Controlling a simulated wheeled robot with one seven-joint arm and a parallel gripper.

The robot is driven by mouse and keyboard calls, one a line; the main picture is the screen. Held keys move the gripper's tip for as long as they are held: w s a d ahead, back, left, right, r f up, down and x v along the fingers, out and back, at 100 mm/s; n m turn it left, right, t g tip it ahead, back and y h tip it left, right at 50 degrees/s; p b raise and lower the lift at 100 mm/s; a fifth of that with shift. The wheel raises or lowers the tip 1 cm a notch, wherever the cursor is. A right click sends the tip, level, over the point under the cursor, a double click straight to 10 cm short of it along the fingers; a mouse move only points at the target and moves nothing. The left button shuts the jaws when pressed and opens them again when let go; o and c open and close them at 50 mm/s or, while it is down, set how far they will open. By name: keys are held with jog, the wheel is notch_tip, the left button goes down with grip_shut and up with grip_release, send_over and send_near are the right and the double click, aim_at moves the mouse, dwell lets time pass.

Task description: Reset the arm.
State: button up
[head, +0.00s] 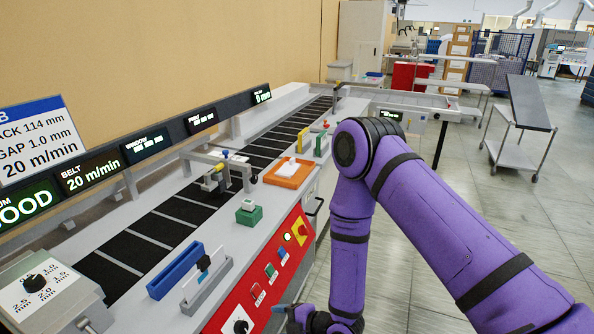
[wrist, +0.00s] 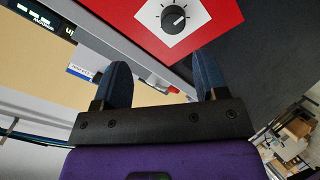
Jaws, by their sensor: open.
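My purple arm (head: 350,230) reaches in from the lower right of the head view and bends down at its elbow. My gripper (wrist: 163,76) is open and empty in the wrist view, with its two dark blue fingers apart. Past the fingers is the red control panel (wrist: 217,15) with a black rotary knob (wrist: 173,18) on a white plate. In the head view my gripper shows only in part at the bottom edge, low in front of the machine's red panel (head: 225,314). I cannot tell the exact gap to the panel.
A black conveyor belt (head: 133,247) runs along the machine, with digital displays (head: 90,175) behind it. An orange tray (head: 289,173), a green button box (head: 249,213) and a blue block (head: 175,271) stand on the near ledge. Free floor (head: 470,200) lies right, with a cart (head: 517,155) beyond.

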jog(key=w+d+r+m+t+h, duration=0.1)
jog(key=w+d+r+m+h, duration=0.1)
jog(key=w+d+r, duration=0.3)
jog(key=w+d+r+m+h, duration=0.1)
jog(key=w+r, duration=0.1)
jog(key=r, duration=0.4)
jog(key=w+d+r+m+t+h, duration=0.1)
jog(key=w+d+r+m+h, duration=0.1)
jog(key=w+d+r, duration=0.3)
jog(key=d+r+m+t+h, duration=0.1)
jog(key=d+r+m+h, duration=0.2)
jog(key=r, duration=0.5)
jog(key=d+r+m+h, duration=0.1)
jog(key=d+r+m, duration=0.1)
jog(key=d+r, duration=0.5)
jog(key=s+d+r+m+h, duration=0.3)
jog(key=s+d+r+m, duration=0.6)
jog(key=s+r, duration=0.4)
jog(key=s+d+r+m+g, duration=0.1)
jog(key=s+d+r+m, duration=0.1)
jog(key=s, duration=0.6)
jog(key=s+d+r+m+g, duration=0.1)
jog(key=s+d+r+m, duration=0.2)
jog(key=s, duration=0.5)
jog(key=shift+s+r+m+g, duration=0.3)
jog(key=shift+r+m, duration=0.1)
jog(key=shift+r, duration=0.5)
